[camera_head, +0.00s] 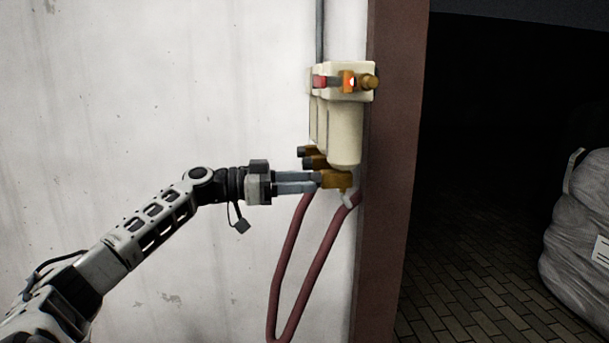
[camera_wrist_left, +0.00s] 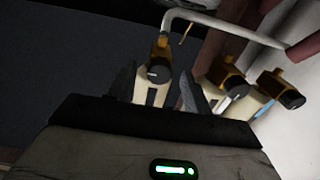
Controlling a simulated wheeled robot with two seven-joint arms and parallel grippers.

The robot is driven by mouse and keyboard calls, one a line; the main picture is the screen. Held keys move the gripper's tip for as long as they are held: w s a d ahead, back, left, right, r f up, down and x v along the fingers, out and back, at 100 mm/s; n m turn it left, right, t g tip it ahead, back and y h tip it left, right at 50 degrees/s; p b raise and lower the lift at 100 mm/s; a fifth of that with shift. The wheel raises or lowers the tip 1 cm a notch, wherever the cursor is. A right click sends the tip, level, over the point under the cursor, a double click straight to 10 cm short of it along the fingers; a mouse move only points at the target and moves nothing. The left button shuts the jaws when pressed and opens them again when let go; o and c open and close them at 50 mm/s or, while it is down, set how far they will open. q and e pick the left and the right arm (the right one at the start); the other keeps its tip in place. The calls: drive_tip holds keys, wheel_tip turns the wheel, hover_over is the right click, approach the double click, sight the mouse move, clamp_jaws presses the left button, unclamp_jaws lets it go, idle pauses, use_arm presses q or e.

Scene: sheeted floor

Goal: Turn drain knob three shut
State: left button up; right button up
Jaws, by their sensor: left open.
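A cream filter unit (camera_head: 345,125) with several canisters hangs on the wall beside the brown post. Brass drain valves with black knobs sit below it; two knobs (camera_head: 309,162) show at the back left. My left gripper (camera_head: 318,180) is level at the nearest brass valve (camera_head: 337,180), whose knob its fingers hide in the head view. In the left wrist view that black drain knob (camera_wrist_left: 158,70) lies between the open fingertips, apart from them as far as I can tell. Two more knobs (camera_wrist_left: 238,88) (camera_wrist_left: 291,98) are to its right. No numbers are readable. My right gripper is not in view.
Dark red hoses (camera_head: 290,240) hang below the valves. A grey pipe (camera_wrist_left: 215,22) bends close over the knobs in the left wrist view. The brown post (camera_head: 390,170) stands right of the unit. A wrapped bundle (camera_head: 580,230) is far right. The wall at left is clear.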

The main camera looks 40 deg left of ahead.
use_arm(q)
drive_tip(key=shift+w+d, duration=0.35)
drive_tip(key=shift+w, duration=0.1)
drive_tip(key=c, duration=1)
